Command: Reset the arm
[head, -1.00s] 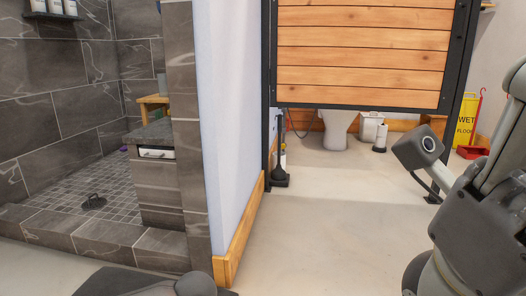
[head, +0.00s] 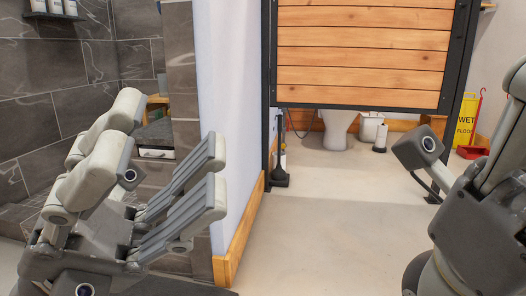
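My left gripper (head: 168,152) is raised in the lower left of the head view. Its grey fingers point up and are spread wide apart, with nothing between them. It hides part of the shower floor and the low tiled wall behind it. My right gripper (head: 462,205) is at the right edge, partly cut off by the frame. Its fingertips are not clearly seen, so I cannot tell whether it is open. No object is seen held in it.
A white wall end with a wooden baseboard (head: 233,250) stands right of my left gripper. A wooden-slatted partition (head: 360,45) hangs behind. A toilet (head: 338,128), a yellow wet-floor sign (head: 467,118) and a red dustpan (head: 472,152) are farther back. The middle floor (head: 330,225) is clear.

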